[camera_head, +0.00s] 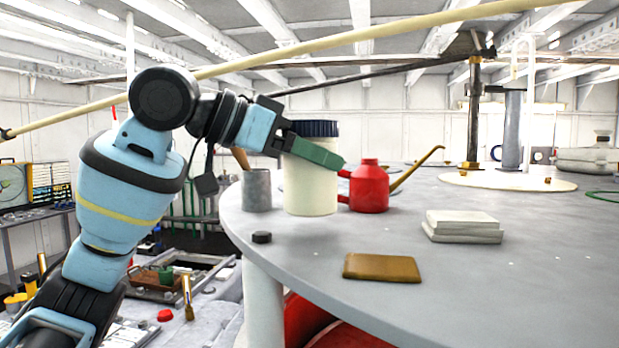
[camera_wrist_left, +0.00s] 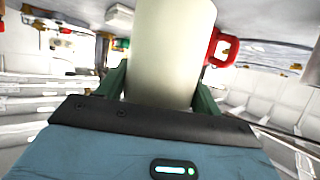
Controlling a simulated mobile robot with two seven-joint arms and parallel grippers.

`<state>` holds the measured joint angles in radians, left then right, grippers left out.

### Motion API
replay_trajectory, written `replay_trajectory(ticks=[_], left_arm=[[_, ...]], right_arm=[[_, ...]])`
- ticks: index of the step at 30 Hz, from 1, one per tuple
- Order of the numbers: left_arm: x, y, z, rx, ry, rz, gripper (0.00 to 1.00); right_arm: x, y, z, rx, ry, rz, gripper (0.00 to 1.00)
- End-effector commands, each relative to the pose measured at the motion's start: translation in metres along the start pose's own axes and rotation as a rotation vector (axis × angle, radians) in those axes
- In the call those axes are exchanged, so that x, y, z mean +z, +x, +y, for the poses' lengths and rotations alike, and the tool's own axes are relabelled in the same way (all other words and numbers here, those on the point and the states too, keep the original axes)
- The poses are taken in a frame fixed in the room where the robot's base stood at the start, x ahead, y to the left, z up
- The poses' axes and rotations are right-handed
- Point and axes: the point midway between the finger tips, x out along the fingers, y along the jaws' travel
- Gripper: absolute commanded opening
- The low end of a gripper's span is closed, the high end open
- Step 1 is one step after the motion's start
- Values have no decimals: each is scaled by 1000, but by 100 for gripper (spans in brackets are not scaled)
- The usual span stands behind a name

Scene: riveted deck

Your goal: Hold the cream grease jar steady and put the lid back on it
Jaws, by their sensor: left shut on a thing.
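The cream grease jar (camera_head: 310,193) stands upright near the left edge of the round grey table. A dark blue ribbed lid (camera_head: 315,128) sits level on its top; I cannot tell whether it is tight. My left gripper (camera_head: 322,153) comes from the left and is shut on the jar's upper part, one green finger across its near side. In the left wrist view the pale jar (camera_wrist_left: 168,55) fills the space between both fingers; its top and lid do not show there. My right gripper is not in view.
Close right of the jar is a red oil can (camera_head: 369,188) with a brass spout. A grey cup (camera_head: 257,190) stands left. A small black disc (camera_head: 262,237), a brown pad (camera_head: 382,267) and stacked white cloths (camera_head: 462,232) lie nearer. The table's right front is clear.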

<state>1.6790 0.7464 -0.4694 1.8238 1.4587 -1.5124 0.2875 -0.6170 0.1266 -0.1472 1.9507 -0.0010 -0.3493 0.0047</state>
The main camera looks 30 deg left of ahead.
Motion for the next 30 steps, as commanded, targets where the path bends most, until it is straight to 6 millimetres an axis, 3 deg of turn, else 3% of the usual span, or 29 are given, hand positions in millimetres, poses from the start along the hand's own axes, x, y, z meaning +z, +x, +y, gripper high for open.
replay_trajectory(ticks=[7, 21, 22, 26, 30], left_arm=[[26, 10, -1, -2, -1, 1, 2], [31, 13, 0, -1, -1, 1, 2], [31, 13, 0, 0, -1, -1, 70], [31, 13, 0, 0, -1, -1, 86], [31, 13, 0, 0, -1, -1, 87]], right_arm=[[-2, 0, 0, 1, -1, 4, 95], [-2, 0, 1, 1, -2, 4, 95], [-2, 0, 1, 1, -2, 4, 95], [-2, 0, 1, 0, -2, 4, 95], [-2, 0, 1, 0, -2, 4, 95]])
